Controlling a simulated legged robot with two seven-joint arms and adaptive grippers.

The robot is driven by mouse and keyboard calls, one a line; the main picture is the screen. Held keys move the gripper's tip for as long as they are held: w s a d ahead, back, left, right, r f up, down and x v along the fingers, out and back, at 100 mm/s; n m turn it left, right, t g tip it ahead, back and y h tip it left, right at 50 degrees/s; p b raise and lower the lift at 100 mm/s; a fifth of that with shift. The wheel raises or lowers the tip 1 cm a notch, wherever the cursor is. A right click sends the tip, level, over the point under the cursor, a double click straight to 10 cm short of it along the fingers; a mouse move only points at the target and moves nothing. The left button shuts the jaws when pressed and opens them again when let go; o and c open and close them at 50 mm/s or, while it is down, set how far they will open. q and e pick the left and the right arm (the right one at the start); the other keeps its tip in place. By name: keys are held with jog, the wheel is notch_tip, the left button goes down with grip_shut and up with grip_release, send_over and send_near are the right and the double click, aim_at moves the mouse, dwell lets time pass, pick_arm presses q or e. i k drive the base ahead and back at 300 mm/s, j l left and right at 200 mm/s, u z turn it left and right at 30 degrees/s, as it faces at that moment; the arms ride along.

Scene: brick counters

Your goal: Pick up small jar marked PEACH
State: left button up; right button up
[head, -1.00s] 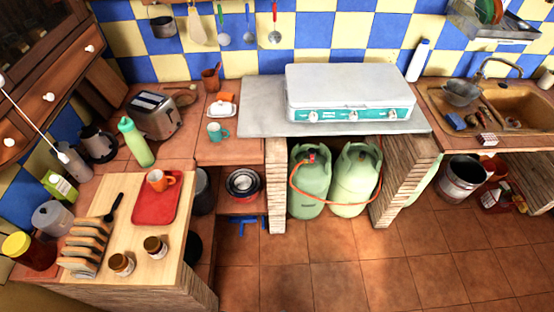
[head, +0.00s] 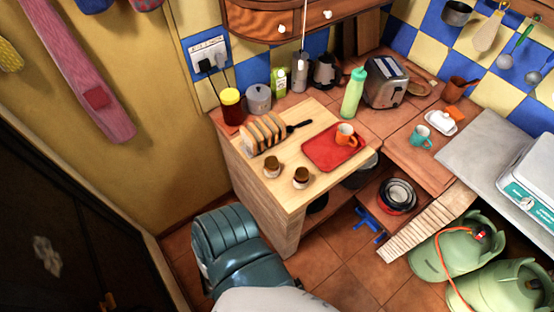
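Two small jars with dark lids stand near the front edge of the light wooden board on the left counter, one on the left (head: 272,167) and one on the right (head: 301,178). They stand upright and a little apart. Their labels are too small to read, so I cannot tell which is marked PEACH. Neither of my grippers is in view.
A red jar with a yellow lid (head: 232,107) stands at the back left. Dark blue-green and white parts show below the counter.

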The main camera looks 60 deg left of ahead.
aim_at(271, 166)
jog(key=i+l+u, duration=0.1)
jog(key=u, duration=1.5)
jog(key=j+u, duration=0.2)
jog(key=u, duration=0.25)
